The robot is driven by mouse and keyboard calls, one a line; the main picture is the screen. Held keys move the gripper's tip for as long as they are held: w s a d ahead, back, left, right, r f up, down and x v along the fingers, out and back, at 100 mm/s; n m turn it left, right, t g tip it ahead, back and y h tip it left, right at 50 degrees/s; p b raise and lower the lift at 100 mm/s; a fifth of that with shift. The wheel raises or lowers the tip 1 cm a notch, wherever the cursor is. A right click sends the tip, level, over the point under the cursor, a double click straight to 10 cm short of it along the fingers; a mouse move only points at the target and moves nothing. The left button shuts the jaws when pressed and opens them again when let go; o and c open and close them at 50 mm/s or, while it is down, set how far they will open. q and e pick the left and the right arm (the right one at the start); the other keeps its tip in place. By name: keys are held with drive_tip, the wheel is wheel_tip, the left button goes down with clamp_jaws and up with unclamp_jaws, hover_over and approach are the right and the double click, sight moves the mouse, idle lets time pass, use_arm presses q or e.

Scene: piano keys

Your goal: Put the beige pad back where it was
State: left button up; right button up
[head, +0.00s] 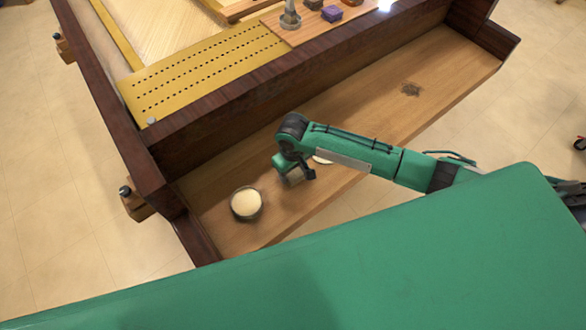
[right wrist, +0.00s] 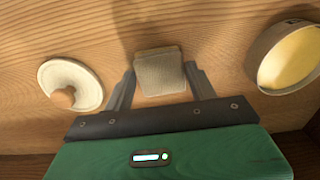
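The beige pad (right wrist: 160,72) is a small squarish block that lies between the two fingertips of my right gripper (right wrist: 160,66) in the right wrist view. The fingertips are close to its two sides; I cannot tell whether they touch it. In the head view my right gripper (head: 297,178) points down low over the wooden shelf (head: 345,112), and the pad there is mostly hidden by the gripper. I cannot tell whether the pad rests on the wood or hangs just above it. My left gripper is out of view.
A round tin (head: 246,203) with pale yellow contents stands left of the gripper; it also shows in the wrist view (right wrist: 292,58). A white knobbed lid (right wrist: 72,86) lies on the other side. The dark rim (head: 250,95) rises behind.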

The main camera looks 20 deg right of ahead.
sight(293, 173)
drive_tip(key=shift+o, duration=1.1)
wheel_tip(293, 173, up, 12)
drive_tip(key=shift+r, duration=0.2)
